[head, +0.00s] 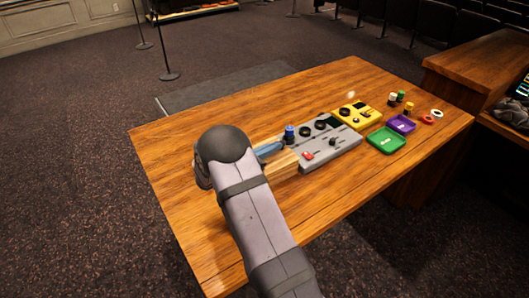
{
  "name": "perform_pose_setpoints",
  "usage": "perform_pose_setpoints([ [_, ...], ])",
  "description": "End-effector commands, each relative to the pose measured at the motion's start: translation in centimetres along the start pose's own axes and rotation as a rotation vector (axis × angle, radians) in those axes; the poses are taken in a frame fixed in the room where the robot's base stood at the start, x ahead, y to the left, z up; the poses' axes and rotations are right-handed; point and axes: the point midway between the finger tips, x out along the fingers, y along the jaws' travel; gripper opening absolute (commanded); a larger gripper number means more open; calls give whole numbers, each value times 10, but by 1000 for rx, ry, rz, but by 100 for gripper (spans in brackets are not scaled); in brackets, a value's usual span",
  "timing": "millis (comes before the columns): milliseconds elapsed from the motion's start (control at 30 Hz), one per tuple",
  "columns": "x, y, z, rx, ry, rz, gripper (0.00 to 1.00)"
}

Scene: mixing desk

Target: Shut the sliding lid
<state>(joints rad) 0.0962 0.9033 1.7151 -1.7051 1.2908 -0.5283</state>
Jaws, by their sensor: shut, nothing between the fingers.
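A pale wooden box (284,164) sits on the wooden table, just right of my arm's dark rounded joint. My arm covers its left part. A blue elongated piece (269,149) shows at the box's back edge. I cannot tell whether it is the sliding lid or how far the lid is open. My gripper is hidden behind my own arm, so its fingers and any contact with the box do not show.
A grey mixing panel (326,151) with dark knobs stands against the box's right side. A blue jar (289,133) stands behind. A yellow device (355,116), green tray (386,140), purple tray (401,124) and small jars fill the right. The table's left (175,145) is clear.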

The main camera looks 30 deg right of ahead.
Motion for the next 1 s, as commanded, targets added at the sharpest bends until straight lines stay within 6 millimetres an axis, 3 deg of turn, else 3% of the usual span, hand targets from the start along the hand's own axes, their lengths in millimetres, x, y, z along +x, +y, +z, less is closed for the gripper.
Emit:
perform_pose_setpoints([
  [267, 3, -2, 5, 4, -9, -8, 0],
  [467, -6, -1, 6, 4, -11, -6, 0],
  [667, -35, 1, 5, 1, -7, 0, 0],
  [1000, -101, 1, -1, 2, -5, 4, 0],
])
